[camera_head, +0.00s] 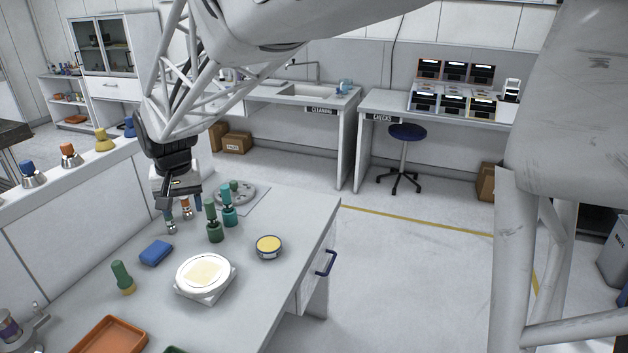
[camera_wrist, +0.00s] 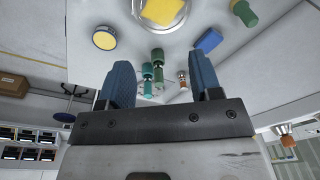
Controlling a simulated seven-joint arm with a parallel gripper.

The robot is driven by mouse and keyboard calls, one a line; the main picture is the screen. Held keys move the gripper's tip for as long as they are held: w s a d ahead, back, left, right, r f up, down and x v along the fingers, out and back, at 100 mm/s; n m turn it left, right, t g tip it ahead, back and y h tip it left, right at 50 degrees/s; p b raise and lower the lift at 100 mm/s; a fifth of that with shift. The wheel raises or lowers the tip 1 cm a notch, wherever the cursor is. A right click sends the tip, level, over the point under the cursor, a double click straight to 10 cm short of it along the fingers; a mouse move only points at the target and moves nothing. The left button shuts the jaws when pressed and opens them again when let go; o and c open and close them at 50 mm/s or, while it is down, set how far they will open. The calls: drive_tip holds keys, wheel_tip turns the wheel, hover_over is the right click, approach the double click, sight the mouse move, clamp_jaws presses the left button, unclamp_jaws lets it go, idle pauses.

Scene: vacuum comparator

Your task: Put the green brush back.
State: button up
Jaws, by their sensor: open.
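A green-handled piece with a yellow end (camera_head: 122,278), which looks like the green brush, is on the bench at the left, near a blue block (camera_head: 156,253). It also shows at the top of the wrist view (camera_wrist: 245,14). A dark green-topped piece (camera_head: 213,222) and a teal-topped piece (camera_head: 228,207) stand side by side near the bench middle. My gripper (camera_head: 184,206) is open and empty above the far left part of the bench. In the wrist view, the two green-topped pieces show between its blue fingers (camera_wrist: 160,62), farther off.
A white dish with a yellow pad (camera_head: 205,272), a round yellow-topped tin (camera_head: 269,247) and an orange tray (camera_head: 108,338) are on the bench. A ledge with several coloured-knob pieces (camera_head: 102,140) runs along the left.

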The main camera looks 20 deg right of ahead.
drive_tip(key=s+d, duration=0.6)
drive_tip(key=s, duration=0.4)
drive_tip(key=s+d+t, duration=0.1)
drive_tip(key=s+d, duration=0.5)
drive_tip(key=s, duration=0.4)
drive_tip(key=s+d, duration=0.6)
drive_tip(key=s, duration=0.5)
drive_tip(key=shift+r+n+h, duration=0.15)
drive_tip(key=shift+n+h, duration=0.15)
